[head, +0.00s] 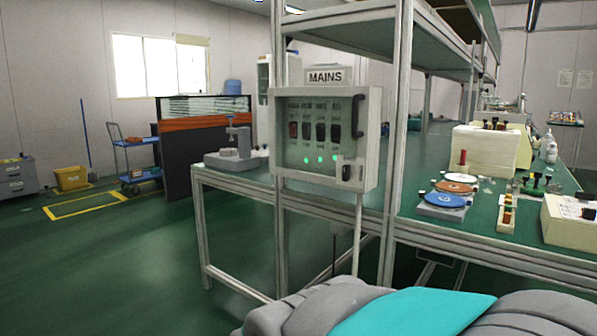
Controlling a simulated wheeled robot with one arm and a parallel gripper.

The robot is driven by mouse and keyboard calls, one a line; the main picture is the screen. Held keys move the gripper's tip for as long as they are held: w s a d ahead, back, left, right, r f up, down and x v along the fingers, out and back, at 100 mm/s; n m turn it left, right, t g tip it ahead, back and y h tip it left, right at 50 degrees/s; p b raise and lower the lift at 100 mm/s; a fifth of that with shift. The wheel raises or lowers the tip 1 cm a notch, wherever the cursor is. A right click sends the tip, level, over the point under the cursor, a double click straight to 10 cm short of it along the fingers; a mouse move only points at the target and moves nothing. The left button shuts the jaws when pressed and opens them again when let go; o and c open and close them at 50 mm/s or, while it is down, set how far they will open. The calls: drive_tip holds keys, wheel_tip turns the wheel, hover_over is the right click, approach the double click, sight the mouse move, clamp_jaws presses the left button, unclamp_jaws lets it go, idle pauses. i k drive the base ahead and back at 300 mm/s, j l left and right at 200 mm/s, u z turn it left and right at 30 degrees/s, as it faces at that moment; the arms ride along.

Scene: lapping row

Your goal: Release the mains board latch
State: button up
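The mains board (283,142) is a pale grey box fixed to the bench frame, under a sign reading MAINS (325,77). Its clear door looks closed, with several dark switches and lit green lamps showing behind it. A black vertical handle (357,116) is at the door's upper right. A small latch with a black part (346,173) is at the door's lower right; its exact position is too small to tell. My gripper is not in view. A grey and teal part of my own body shows at the bottom edge.
The green-topped bench (409,205) runs behind and right of the board, with a blue disc (444,200) and cream boxes on it. A metal upright (397,130) stands just right of the board. Green floor (120,270) is clear at left.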

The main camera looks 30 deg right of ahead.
sight(347, 172)
drive_tip(key=z, duration=1.1)
